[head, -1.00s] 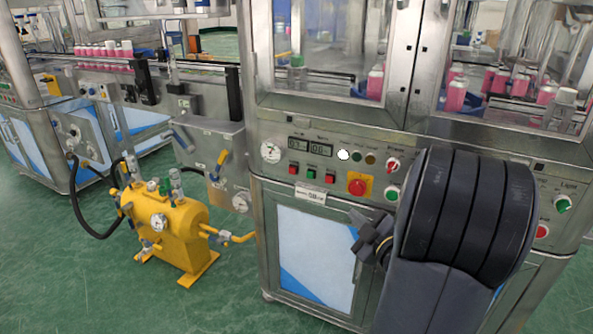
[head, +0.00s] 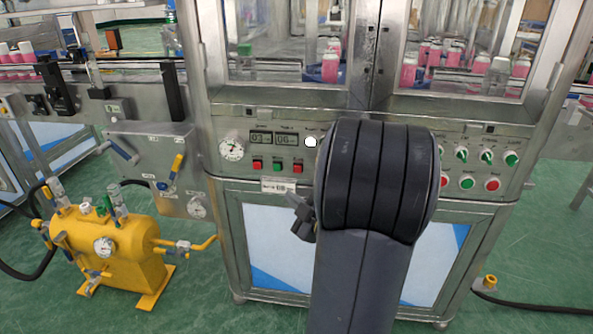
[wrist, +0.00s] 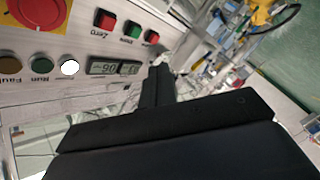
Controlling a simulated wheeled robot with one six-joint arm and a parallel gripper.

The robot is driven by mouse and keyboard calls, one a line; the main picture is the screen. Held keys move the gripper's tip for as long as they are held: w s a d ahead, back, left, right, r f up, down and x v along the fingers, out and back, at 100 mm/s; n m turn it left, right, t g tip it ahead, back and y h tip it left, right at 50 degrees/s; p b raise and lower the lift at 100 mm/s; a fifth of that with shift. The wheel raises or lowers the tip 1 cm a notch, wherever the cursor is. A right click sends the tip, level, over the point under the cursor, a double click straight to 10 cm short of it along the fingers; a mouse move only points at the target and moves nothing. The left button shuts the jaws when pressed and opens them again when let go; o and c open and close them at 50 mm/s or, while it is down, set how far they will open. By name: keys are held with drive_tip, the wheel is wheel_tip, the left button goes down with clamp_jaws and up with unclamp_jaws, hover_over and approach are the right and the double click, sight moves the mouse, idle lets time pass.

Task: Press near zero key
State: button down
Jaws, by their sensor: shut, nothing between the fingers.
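The zero key (wrist: 105,20) is a red square button with a "Zero" label in the wrist view, between the emergency stop and a green key (wrist: 134,29). In the head view it appears to be the right-hand red key (head: 298,168) of three in a row. A second red key (wrist: 152,37) is past the green one. My gripper (wrist: 159,66) is shut and empty. In the wrist view its tips show near the end of the digital display, apart from the keys. In the head view my gripper (head: 299,212) is below the key row, partly hidden by my arm.
The panel also has a digital display (wrist: 103,67), a white lamp (wrist: 69,67) and a large red emergency stop (wrist: 40,10). A pressure gauge (head: 232,148) is left of the keys. A yellow tank (head: 110,245) stands on the floor at left. My arm covers the panel's middle.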

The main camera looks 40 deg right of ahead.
drive_tip(key=shift+w+d+p, duration=0.3)
drive_tip(key=shift+w+d, duration=1.15)
drive_tip(key=shift+d, duration=0.25)
drive_tip(key=shift+w+d+p, duration=0.25)
drive_tip(key=shift+w+d, duration=1.15)
drive_tip(key=shift+d, duration=0.25)
drive_tip(key=shift+w+d, duration=0.25)
drive_tip(key=shift+d, duration=0.05)
drive_tip(key=shift+w+d, duration=0.25)
drive_tip(key=shift+d, duration=0.05)
idle(0.6)
drive_tip(key=shift+s+a, duration=0.5)
drive_tip(key=shift+a, duration=0.15)
drive_tip(key=shift+b, duration=0.3)
drive_tip(key=s+a+b, duration=0.1)
drive_tip(key=s+a, duration=0.2)
drive_tip(key=shift+s+a, duration=0.15)
drive_tip(key=shift+a, duration=0.25)
